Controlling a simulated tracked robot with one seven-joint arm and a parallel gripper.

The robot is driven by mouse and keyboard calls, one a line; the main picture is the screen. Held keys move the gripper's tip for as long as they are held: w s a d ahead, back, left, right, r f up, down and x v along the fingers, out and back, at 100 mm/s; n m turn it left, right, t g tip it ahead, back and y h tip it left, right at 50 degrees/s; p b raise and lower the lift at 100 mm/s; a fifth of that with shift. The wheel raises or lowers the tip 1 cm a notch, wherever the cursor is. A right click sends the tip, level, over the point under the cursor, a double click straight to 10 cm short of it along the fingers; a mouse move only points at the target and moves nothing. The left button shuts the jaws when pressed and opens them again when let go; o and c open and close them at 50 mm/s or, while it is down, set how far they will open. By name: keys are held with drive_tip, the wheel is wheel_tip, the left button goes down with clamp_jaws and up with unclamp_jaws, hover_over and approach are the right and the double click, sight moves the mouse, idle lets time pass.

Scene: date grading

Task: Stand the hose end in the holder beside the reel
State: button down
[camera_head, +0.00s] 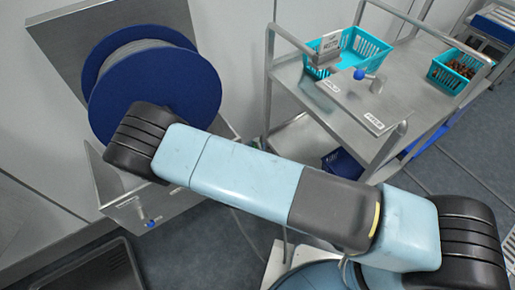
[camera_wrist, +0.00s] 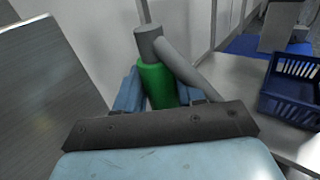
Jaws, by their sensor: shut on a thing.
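The hose end shows in the wrist view as a green grip (camera_wrist: 158,84) with a grey top and a slanted grey bar beside it. My gripper (camera_wrist: 160,94) is shut on the green grip, with one blue finger on each side. The hose end's lower part is hidden behind the gripper body. In the head view my arm hides the gripper and the hose end. The blue reel (camera_head: 155,85) with grey hose wound on it stands at the left against the wall. I cannot clearly make out the holder.
A steel trolley (camera_head: 380,75) stands at the right with a turquoise basket (camera_head: 357,45) and a second basket (camera_head: 452,72) of dates on top. A dark blue crate (camera_wrist: 292,88) sits at the right in the wrist view. A black tray (camera_head: 95,270) lies at the lower left.

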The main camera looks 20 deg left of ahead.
drive_tip(key=shift+f, duration=2.5)
drive_tip(key=c, duration=0.6)
unclamp_jaws()
drive_tip(key=s, duration=1.3)
drive_tip(key=shift+s+d, duration=0.25)
drive_tip(key=shift+s, duration=0.1)
drive_tip(key=shift+s, duration=0.1)
